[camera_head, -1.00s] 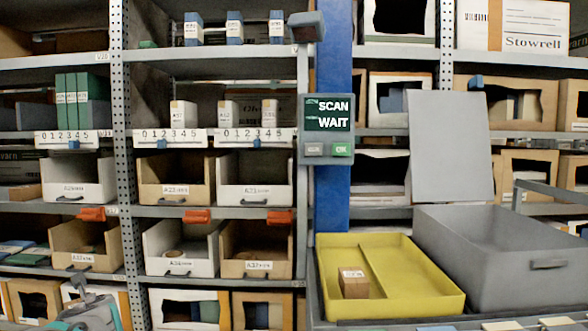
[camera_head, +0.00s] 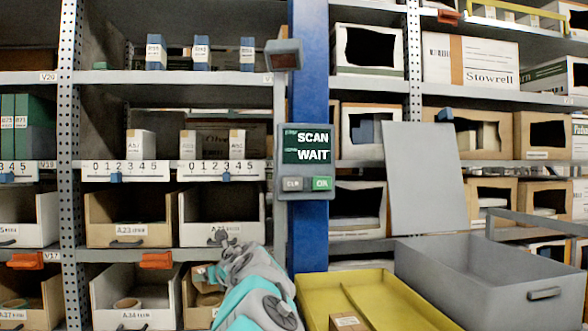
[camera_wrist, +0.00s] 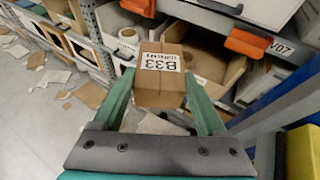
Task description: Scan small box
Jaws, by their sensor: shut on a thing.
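My gripper (camera_wrist: 158,92) is shut on a small brown cardboard box (camera_wrist: 160,85) with a white label reading B33. The box is held upright between the green fingers in the wrist view. In the head view my arm rises at the bottom centre, with a brown box (camera_head: 203,277) partly hidden at its end, in front of the lower bins. A dark scanner head (camera_head: 283,54) is mounted above the screen, well above my gripper.
A yellow tray (camera_head: 375,296) at lower right holds another small brown box (camera_head: 347,321). A grey open bin (camera_head: 490,285) with a raised panel stands beside it. Racks with several bins are close on the left. In the wrist view, cardboard scraps (camera_wrist: 88,95) litter the floor.

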